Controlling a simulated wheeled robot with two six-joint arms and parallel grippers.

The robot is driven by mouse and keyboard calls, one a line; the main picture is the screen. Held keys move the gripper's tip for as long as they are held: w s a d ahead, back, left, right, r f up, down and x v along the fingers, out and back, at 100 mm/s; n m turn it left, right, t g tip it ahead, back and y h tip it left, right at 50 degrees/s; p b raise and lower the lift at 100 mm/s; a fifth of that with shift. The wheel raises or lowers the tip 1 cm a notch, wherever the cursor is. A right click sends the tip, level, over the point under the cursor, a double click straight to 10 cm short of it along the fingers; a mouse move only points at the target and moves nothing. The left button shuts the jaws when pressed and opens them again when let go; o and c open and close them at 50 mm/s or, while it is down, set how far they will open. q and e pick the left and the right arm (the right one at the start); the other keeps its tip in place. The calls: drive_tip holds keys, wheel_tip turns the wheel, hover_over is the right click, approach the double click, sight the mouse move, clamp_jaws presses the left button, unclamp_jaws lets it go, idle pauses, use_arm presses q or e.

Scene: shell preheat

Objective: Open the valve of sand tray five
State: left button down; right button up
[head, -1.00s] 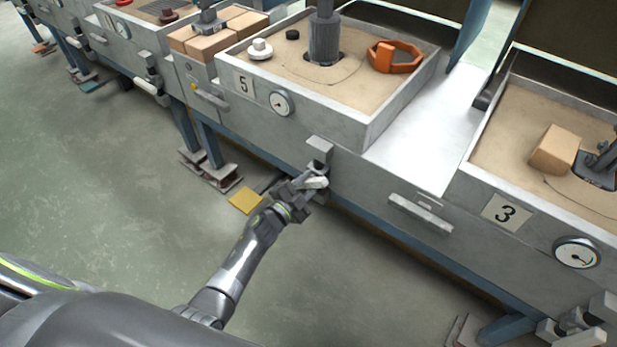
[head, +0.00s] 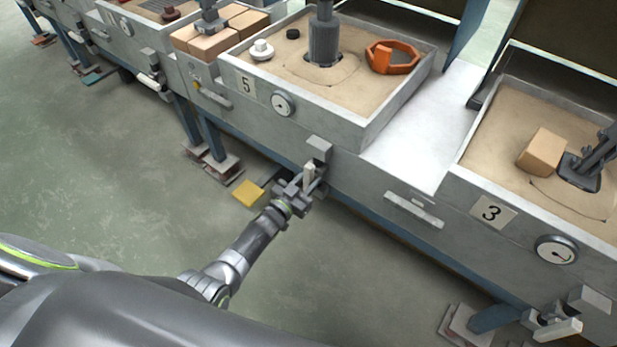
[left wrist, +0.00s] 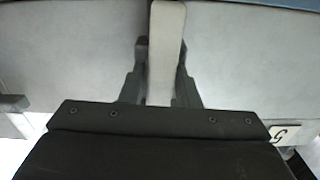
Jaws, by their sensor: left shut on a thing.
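Sand tray five (head: 372,137) is the grey-walled sand box with the "5" plate (head: 246,84) and a round gauge (head: 283,103) on its front. Its valve (head: 318,149) sticks out of the front panel below the tray, with a pale lever handle (head: 309,174) that now stands nearly upright. My left gripper (head: 305,188) is shut on this handle. In the left wrist view the pale handle (left wrist: 166,45) runs between the two dark fingers, and the "5" plate (left wrist: 279,133) shows upside down at the right. My right gripper is not in view.
Tray five holds an orange ring-shaped piece (head: 393,57) and a dark column (head: 323,45). Tray three (head: 469,174) stands at the right, with its own valve lever (head: 558,329). A yellow pedal (head: 248,193) lies on the floor left of my gripper. The floor at left is clear.

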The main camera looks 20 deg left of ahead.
use_arm(q)
drive_tip(key=shift+n, duration=0.4)
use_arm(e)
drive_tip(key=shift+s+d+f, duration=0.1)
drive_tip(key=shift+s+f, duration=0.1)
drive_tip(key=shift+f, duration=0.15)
use_arm(q)
drive_tip(key=c, duration=1.2)
unclamp_jaws()
drive_tip(key=shift+c, duration=0.2)
drive_tip(key=shift+s, duration=0.1)
drive_tip(key=shift+s+a+p, duration=0.15)
drive_tip(key=shift+s+p, duration=0.15)
drive_tip(key=p+v, duration=0.3)
drive_tip(key=v, duration=1.3)
drive_tip(key=shift+s, duration=0.3)
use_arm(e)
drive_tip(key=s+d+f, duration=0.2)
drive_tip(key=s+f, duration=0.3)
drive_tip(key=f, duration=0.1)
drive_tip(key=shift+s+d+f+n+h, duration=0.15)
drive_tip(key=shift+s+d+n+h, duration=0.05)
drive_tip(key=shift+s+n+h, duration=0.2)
use_arm(q)
drive_tip(key=shift+a, duration=0.1)
